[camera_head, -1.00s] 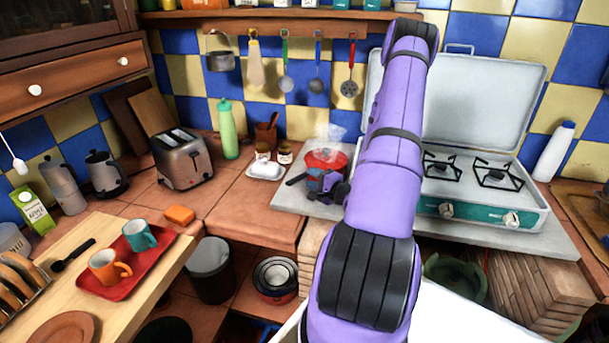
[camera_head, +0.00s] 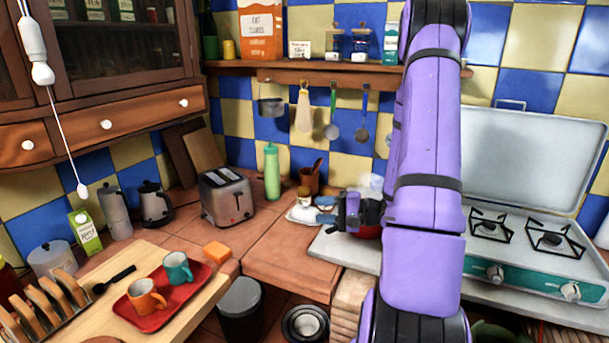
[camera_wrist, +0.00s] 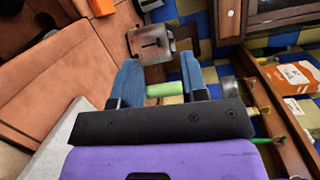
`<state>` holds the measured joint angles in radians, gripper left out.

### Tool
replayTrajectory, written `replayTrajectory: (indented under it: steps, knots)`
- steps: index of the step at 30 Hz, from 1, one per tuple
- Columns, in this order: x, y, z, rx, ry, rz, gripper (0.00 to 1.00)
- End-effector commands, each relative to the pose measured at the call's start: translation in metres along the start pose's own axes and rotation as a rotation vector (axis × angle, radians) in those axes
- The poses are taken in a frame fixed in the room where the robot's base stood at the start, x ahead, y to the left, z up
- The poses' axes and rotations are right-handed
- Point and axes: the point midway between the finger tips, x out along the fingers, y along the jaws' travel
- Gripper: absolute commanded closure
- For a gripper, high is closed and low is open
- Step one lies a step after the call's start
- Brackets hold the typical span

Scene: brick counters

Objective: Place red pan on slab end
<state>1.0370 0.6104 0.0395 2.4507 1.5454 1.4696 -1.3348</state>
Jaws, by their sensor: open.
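The red pan (camera_head: 367,232) sits on the left end of the grey slab (camera_head: 345,252), left of the stove. In the head view my gripper and arm cover most of it; part of its clear lid (camera_head: 372,184) shows behind. My gripper (camera_head: 325,210) is in front of the pan and points left, toward the counter. In the wrist view my gripper (camera_wrist: 160,78) has its two blue fingers apart with nothing held between them. The pan does not show in the wrist view; a pale corner of the slab (camera_wrist: 68,128) shows there at lower left.
A white butter dish (camera_head: 302,215) and a jar stand just left of the slab. A green bottle (camera_head: 272,172) and a toaster (camera_head: 227,197) stand farther left. The stove (camera_head: 520,250) fills the slab's right. Tiled counter (camera_head: 290,255) in front is clear.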

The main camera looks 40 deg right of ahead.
Motion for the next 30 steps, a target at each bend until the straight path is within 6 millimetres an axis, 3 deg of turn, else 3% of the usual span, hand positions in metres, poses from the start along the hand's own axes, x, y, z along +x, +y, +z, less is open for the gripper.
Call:
replayTrajectory:
  steps: [1,6,12,21,30]
  knots:
    - [0.013,-0.015,0.016,-0.020,-0.078,0.040,0.60]
    - [0.041,-0.046,0.073,-0.060,-0.313,0.206,0.60]
    - [0.055,-0.072,0.138,-0.149,-0.522,0.440,0.60]
    - [0.047,-0.100,0.216,-0.375,-0.675,0.802,0.60]
    - [0.021,-0.129,0.265,-0.703,-0.622,1.079,0.60]
